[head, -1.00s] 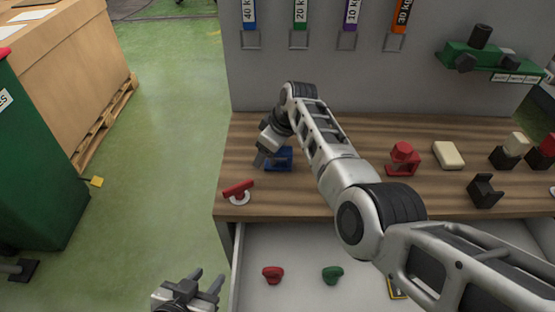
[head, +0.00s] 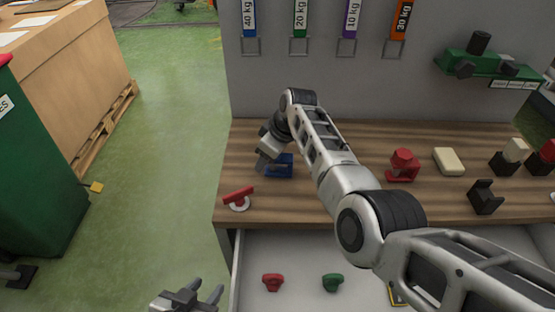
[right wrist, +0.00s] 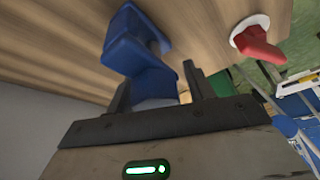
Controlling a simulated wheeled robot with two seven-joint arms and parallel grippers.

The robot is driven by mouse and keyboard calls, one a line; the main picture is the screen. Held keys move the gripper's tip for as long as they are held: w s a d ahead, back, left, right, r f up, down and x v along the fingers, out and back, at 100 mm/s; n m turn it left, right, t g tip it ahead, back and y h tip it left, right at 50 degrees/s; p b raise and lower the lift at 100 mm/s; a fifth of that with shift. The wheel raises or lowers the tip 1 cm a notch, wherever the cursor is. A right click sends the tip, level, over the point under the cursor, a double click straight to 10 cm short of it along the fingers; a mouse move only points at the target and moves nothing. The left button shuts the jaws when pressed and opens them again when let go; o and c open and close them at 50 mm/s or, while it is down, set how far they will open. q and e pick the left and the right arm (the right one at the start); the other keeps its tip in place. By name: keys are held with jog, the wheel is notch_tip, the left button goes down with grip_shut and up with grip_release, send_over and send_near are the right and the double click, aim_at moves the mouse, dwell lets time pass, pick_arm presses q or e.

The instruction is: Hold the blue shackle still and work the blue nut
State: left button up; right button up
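The blue shackle (head: 284,168) stands on the left part of the wooden bench, partly hidden by my right gripper (head: 262,162). In the right wrist view the shackle (right wrist: 133,40) shows beyond the fingertips. A blue part that looks like the nut (right wrist: 152,82) reaches back between the two fingers of my right gripper (right wrist: 156,78). Those fingers stand well apart, with a small gap visible on the right side; contact on the left is unclear. My left gripper (head: 206,294) is low at the bottom edge, off the bench, with its fingers apart and empty.
A red part on a white ring (head: 238,198) lies near the bench's front left corner. A red shackle-like piece (head: 403,166), a cream block (head: 448,161) and a black holder (head: 485,197) stand to the right. An open drawer (head: 300,255) below holds red and green pieces.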

jog(key=shift+o, duration=0.7)
